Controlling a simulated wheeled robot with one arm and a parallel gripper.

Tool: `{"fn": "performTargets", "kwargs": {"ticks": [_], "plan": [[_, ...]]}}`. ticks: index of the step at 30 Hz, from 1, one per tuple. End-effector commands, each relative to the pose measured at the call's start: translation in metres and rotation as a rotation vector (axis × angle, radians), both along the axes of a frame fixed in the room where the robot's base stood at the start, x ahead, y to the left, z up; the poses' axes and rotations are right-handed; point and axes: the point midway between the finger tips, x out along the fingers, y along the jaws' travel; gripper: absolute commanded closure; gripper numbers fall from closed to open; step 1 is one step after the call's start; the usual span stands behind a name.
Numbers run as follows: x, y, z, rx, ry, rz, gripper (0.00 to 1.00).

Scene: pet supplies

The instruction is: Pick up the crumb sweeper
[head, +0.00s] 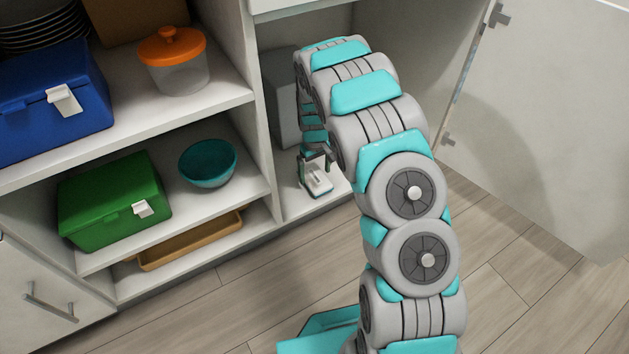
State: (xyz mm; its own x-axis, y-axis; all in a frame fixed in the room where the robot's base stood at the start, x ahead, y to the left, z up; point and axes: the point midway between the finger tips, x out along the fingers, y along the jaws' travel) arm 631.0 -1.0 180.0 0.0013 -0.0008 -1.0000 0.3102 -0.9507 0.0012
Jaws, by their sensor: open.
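A small white and teal item that looks like the crumb sweeper (318,181) lies on the floor panel of the open cabinet, near its front edge. My gripper (319,163) reaches down into the cabinet and is right at this item, over its upper part. The fingers are small and dark in this view. The gripper is open. I cannot tell whether the fingers touch the item, and the gripper hides part of it.
A grey box (283,97) stands behind my arm in the cabinet. The open door (545,120) is on the right. Shelves to the left hold a teal bowl (208,163), a green box (113,201), a blue box (50,105) and an orange-lidded jar (178,75). The wooden floor is clear.

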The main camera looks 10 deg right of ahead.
Motion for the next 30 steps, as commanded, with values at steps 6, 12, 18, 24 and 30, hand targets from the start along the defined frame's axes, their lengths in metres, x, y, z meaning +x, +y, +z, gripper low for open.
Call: {"fn": "performTargets", "kwargs": {"ticks": [6,12,18,24,30], "plan": [[0.0,0.001,-0.029,0.001,0.003,0.0,0.0],[0.0,0.001,-0.028,0.0,0.002,-0.001,0.0],[0.0,0.001,-0.028,0.001,0.001,-0.001,0.21],[0.001,0.001,-0.028,0.001,0.001,-0.001,0.44],[0.0,0.001,-0.028,0.001,0.001,-0.001,0.66]]}}
